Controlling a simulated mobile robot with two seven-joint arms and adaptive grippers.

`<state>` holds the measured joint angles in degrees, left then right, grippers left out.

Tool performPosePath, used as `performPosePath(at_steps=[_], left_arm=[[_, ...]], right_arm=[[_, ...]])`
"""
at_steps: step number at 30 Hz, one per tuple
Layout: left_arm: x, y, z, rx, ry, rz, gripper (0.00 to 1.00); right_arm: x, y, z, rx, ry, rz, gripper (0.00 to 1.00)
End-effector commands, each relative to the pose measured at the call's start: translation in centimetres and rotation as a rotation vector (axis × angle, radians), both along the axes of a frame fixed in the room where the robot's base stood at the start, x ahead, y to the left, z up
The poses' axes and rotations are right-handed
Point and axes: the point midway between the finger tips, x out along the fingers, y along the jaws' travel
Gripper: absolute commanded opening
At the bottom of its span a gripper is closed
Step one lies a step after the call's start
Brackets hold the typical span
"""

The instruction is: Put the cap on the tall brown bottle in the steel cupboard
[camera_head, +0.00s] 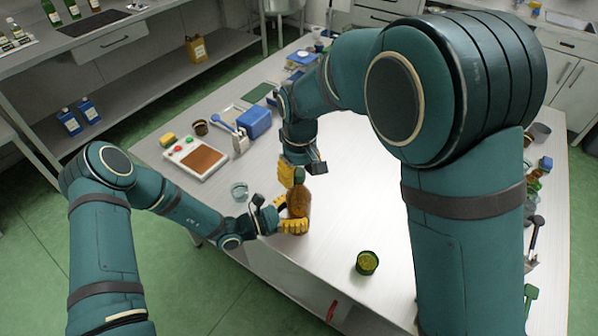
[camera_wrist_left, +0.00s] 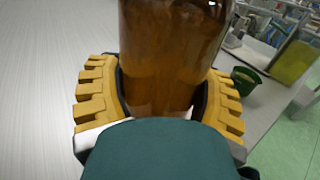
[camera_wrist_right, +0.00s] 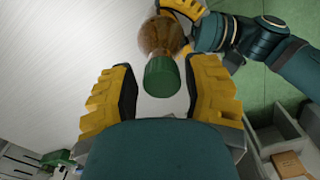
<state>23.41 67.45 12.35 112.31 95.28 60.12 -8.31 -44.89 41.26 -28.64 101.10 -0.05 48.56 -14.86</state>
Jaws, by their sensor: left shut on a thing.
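A tall brown bottle (camera_head: 302,200) is upright at the steel table. My left gripper (camera_head: 290,214) is shut around its body; the left wrist view shows the brown glass (camera_wrist_left: 170,60) between both yellow fingers. A green cap (camera_head: 299,175) is at the bottle's top. In the right wrist view the cap (camera_wrist_right: 162,77) is in line with the brown bottle (camera_wrist_right: 160,35), at its neck end. My right gripper (camera_head: 291,174) is open, its fingers on either side of the cap with small gaps. I cannot tell whether the cap is fully seated.
A green cup (camera_head: 367,262) stands to the right on the steel table (camera_head: 330,270). A glass dish (camera_head: 239,191), a tray with coloured buttons (camera_head: 195,158) and a blue box (camera_head: 255,122) are to the left. Pale cupboards (camera_head: 570,75) stand at the back right. My right arm hides much of the table.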

Motion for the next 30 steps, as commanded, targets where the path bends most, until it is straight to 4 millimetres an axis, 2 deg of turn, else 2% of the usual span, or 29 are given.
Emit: performPosePath(at_steps=[10,21,30], left_arm=[[0.0,-0.1,0.0,-0.001,0.000,-0.001,0.00],[0.0,-0.1,0.1,-0.001,-0.001,-0.001,0.00],[0.0,-0.1,0.1,-0.001,-0.001,-0.001,0.00]], right_arm=[[0.0,0.1,0.3,0.001,0.000,0.003,0.54],[0.0,0.1,4.3,0.003,0.000,0.004,0.54],[0.0,0.1,4.6,0.001,0.001,0.003,0.54]])
